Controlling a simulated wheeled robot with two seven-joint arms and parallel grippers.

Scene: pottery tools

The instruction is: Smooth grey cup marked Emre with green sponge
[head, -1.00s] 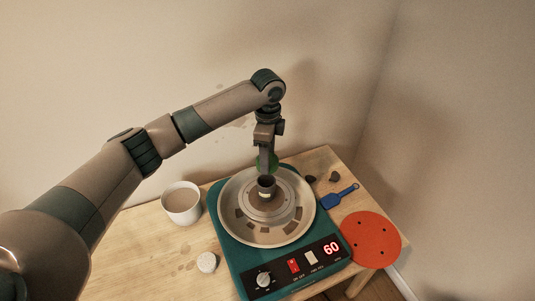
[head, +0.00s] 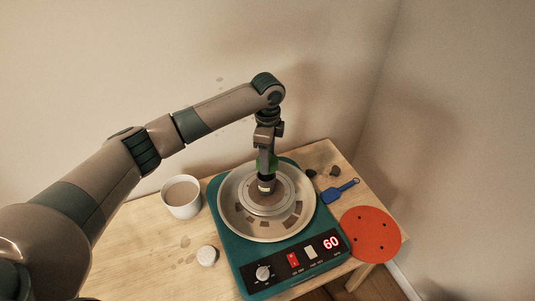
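A small dark grey cup (head: 266,186) with a light label on its front stands upright at the centre of the pottery wheel (head: 267,204). The label is too small to read. My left gripper (head: 267,157) reaches down from above, just behind the cup, and is shut on a green sponge (head: 272,161). The fingers partly hide the sponge. The sponge is right at the cup's back rim, but I cannot tell whether it touches. My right gripper is not in view.
The teal wheel base has a control panel (head: 290,263) reading 60. A white bucket of brownish liquid (head: 181,198) and a round pale piece (head: 207,256) are at left. A blue tool (head: 339,192), dark lumps (head: 310,172) and a red disc (head: 370,234) are at right.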

